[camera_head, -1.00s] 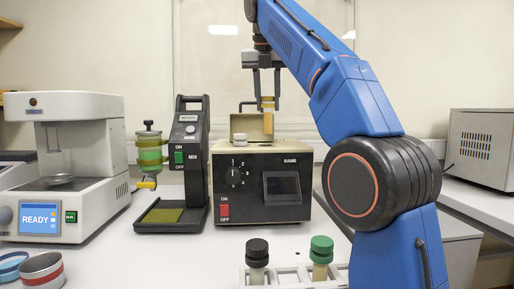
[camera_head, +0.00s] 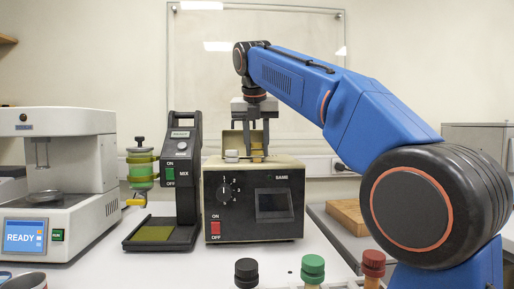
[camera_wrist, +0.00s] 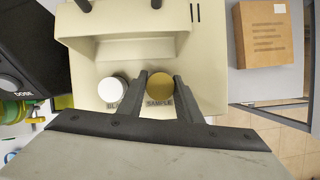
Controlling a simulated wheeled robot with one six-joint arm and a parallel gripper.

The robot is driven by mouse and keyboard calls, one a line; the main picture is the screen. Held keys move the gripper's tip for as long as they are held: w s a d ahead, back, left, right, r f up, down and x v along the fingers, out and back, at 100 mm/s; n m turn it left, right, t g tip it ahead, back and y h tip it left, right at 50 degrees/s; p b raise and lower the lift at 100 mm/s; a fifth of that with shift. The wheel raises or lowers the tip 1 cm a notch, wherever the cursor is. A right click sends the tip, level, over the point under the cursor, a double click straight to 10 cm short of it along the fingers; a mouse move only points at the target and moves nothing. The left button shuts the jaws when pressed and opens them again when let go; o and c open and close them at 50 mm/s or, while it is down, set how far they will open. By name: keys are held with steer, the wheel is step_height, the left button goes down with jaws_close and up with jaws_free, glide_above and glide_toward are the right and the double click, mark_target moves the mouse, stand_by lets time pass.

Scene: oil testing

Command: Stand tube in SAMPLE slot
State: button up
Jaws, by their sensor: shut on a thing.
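The tube (camera_head: 257,153) with its gold-brown cap is at the top of the black-fronted instrument (camera_head: 254,206). In the wrist view its round cap (camera_wrist: 159,80) sits between my fingertips, just beyond the SAMPLE label (camera_wrist: 159,103). My gripper (camera_head: 250,151) is shut on the tube and points straight down. The tube looks upright and low at the SAMPLE slot; its lower part and the slot are hidden, so how deep it sits cannot be told. A white-capped tube (camera_wrist: 113,90) stands at the BLANK position to the left.
The instrument's raised lid (camera_wrist: 122,25) stands behind the slots, close to my fingers. A mixer stand (camera_head: 182,170) is close on the left. Black (camera_head: 246,271), green (camera_head: 313,267) and red (camera_head: 373,264) capped tubes stand in front. A cardboard box (camera_wrist: 263,37) is to the right.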

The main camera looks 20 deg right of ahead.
mark_target(255, 163)
steer(key=shift+f, duration=0.65)
steer(key=o, duration=1.2)
steer(key=shift+f, duration=0.1)
steer(key=shift+c, duration=0.2)
steer(key=shift+r, duration=0.35)
steer(key=v, duration=1.2)
steer(key=shift+r, duration=0.35)
